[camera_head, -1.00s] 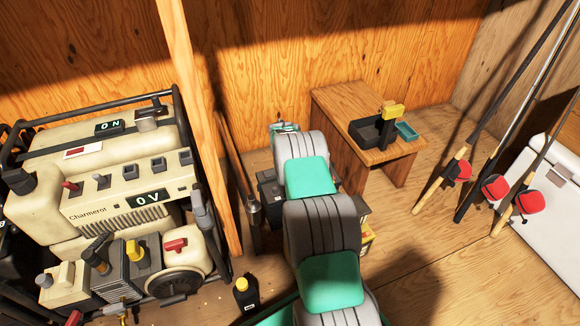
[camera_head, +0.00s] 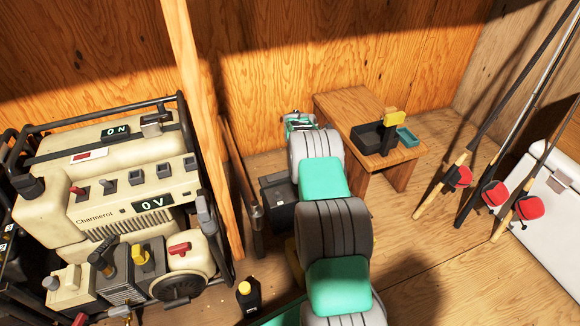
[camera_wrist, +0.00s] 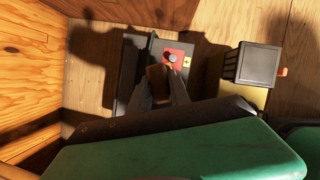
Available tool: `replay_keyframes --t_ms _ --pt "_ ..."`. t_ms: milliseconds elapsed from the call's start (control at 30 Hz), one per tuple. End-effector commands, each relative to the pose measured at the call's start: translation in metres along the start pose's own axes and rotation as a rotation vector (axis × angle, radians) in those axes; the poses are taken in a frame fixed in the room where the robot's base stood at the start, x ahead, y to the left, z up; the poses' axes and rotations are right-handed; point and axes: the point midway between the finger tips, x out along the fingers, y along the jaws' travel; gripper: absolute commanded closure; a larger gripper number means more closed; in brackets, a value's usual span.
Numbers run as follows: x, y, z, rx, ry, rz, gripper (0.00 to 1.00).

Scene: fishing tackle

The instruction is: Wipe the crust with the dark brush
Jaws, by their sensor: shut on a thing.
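My gripper (camera_wrist: 160,92) shows in the wrist view, with its two fingers closed on a small brown block-like piece (camera_wrist: 156,76). This seems to be part of the brush; dark bristles cannot be made out. Just beyond the held piece is a grey and black case with a red patch (camera_wrist: 186,52) and a round grey knob (camera_wrist: 176,55). I cannot tell whether the held piece touches it. No crust can be clearly picked out. In the head view my arm hides the gripper, and a dark box (camera_head: 279,212) shows just left of the arm.
A dark slatted box (camera_wrist: 256,65) stands right of the gripper in the wrist view. In the head view, a cream generator (camera_head: 130,190) and a wooden post (camera_head: 200,120) stand left. A wooden bench (camera_head: 350,105) with a black tray stands behind; rods (camera_head: 480,140) lean right.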

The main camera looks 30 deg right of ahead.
Motion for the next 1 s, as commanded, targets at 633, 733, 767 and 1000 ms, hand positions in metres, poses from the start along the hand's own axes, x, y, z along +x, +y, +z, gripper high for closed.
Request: replay_keyframes --t_ms 633,733,767,1000 --pt "-0.024 0.003 0.007 -0.005 -0.001 0.004 1.0" --pt "-0.024 0.003 0.007 -0.004 -0.001 0.003 1.0" --pt "-0.024 0.003 0.007 -0.004 -0.001 0.003 1.0" --pt "-0.045 0.004 0.01 0.019 -0.003 -0.004 1.0"
